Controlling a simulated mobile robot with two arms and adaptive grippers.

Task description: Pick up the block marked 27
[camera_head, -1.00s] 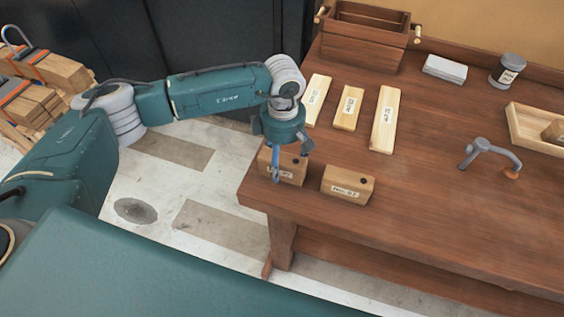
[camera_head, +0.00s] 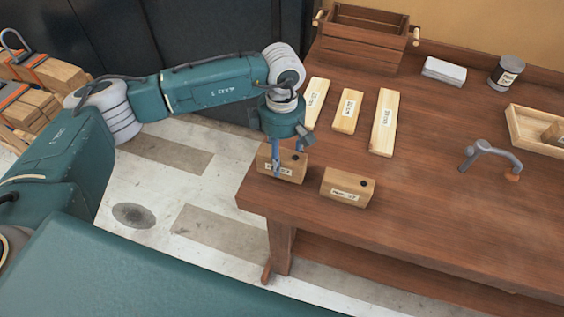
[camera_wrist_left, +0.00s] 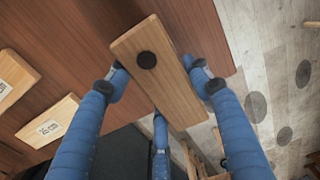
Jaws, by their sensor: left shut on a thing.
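Two brown wooden blocks with paper labels and a dark round spot are at the near left corner of the workbench. My left gripper (camera_head: 288,158) is shut on the left block (camera_head: 292,170), with fingers on opposite sides of it. In the left wrist view this block (camera_wrist_left: 165,80) sits between the blue fingers, their dark tips against its sides. The right block (camera_head: 347,187) stands on the bench just to the right, apart from the gripper. Its label seems to end in 27, but is too small to be sure. The held block's label is partly hidden by a finger. My right gripper is not in view.
Three pale labelled wood pieces (camera_head: 383,122) lie behind the blocks on the workbench (camera_head: 440,215). A wooden crate (camera_head: 365,45), a grey-white block (camera_head: 444,70), a tin (camera_head: 506,72), a grey hooked tool (camera_head: 488,152) and a shallow tray (camera_head: 533,130) stand farther off. The front middle is clear.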

